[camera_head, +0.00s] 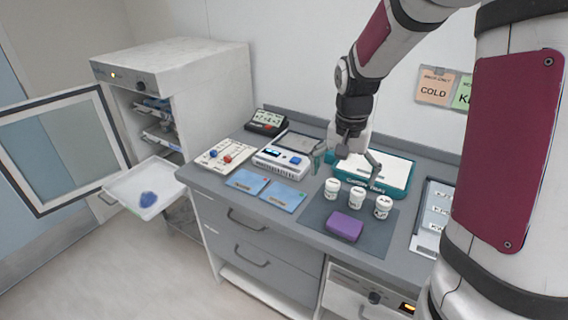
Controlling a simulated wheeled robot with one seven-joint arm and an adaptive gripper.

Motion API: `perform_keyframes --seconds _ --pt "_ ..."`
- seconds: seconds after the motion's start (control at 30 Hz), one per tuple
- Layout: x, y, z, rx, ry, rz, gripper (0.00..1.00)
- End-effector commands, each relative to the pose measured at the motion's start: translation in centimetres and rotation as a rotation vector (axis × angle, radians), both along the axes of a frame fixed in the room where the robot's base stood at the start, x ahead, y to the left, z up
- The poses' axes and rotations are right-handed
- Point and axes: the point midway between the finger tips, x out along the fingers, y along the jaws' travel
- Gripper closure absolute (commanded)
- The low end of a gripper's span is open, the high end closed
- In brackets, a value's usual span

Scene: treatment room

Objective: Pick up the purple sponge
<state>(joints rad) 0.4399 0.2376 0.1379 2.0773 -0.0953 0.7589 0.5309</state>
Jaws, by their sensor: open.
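The purple sponge (345,226) is a small block lying flat on a dark grey mat (374,241) near the front edge of the counter. My gripper (346,168) is open and empty. It hangs over the counter beyond the sponge and the white jars, in front of the teal-edged tray. Its fingers are spread left and right and do not touch the sponge. Nothing covers the sponge in this view.
Several white jars (357,198) stand on the mat just behind the sponge. A teal-edged tray (401,190), a device with a blue button (282,160) and blue cards (284,196) are around. A cabinet with an open door (50,100) and pulled-out tray (121,188) stands left.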

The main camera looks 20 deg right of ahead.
Motion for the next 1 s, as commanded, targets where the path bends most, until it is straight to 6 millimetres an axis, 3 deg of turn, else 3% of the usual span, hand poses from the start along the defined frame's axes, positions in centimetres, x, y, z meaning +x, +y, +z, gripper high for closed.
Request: perform_keyframes --seconds 0.1,0.3,0.47,0.8,1.0 --pt "0.4 -2.0 -2.5 0.030 0.031 -0.087 0.00" --pt "0.9 -3.7 -5.1 0.056 0.051 -0.167 0.00" --pt "0.9 -3.9 -7.0 0.060 0.058 -0.179 0.00" --pt "0.8 -3.8 -12.9 0.060 0.057 -0.176 0.00" --pt "0.9 -3.8 -14.2 0.059 0.055 -0.176 0.00"
